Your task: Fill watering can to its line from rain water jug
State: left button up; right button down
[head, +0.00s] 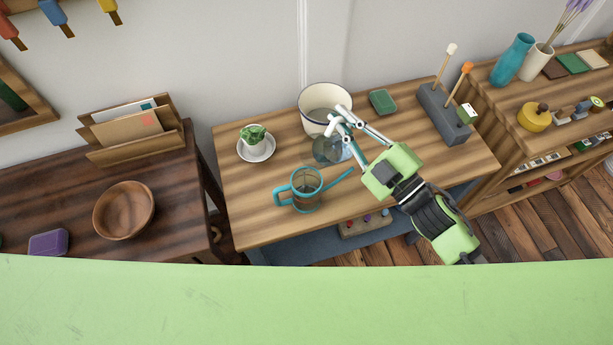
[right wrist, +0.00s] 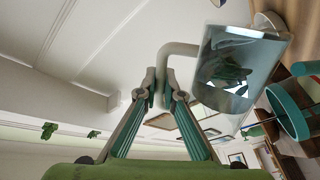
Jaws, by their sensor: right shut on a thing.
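The watering can (head: 306,188) stands on the middle table in the head view, with a teal handle at left, a clear body and a teal spout pointing right. Part of its teal rim shows at the right of the right wrist view (right wrist: 288,112). My right gripper (head: 343,121) is shut on the pale handle of the clear, bluish jug (head: 326,151). The jug is just behind the can, partly hidden by the gripper. In the right wrist view the jug (right wrist: 240,70) fills the upper right. I cannot tell its tilt, or the can's water level and line. My left gripper is not in view.
A white enamel bucket (head: 318,97) stands behind the jug. A potted plant on a saucer (head: 256,150) is to the left, a green box (head: 382,101) to the right. A grey block with upright sticks (head: 443,118) is further right. The table's front left is clear.

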jog(key=shift+s+a+r+n+b, duration=0.2)
jog(key=shift+n+b, duration=0.1)
jog(key=shift+n, duration=0.5)
dwell(2.2)
jog(key=shift+s+a+r+n+y, duration=0.35)
jog(key=shift+r+n, duration=0.25)
jog(key=shift+n, duration=0.3)
dwell(4.1)
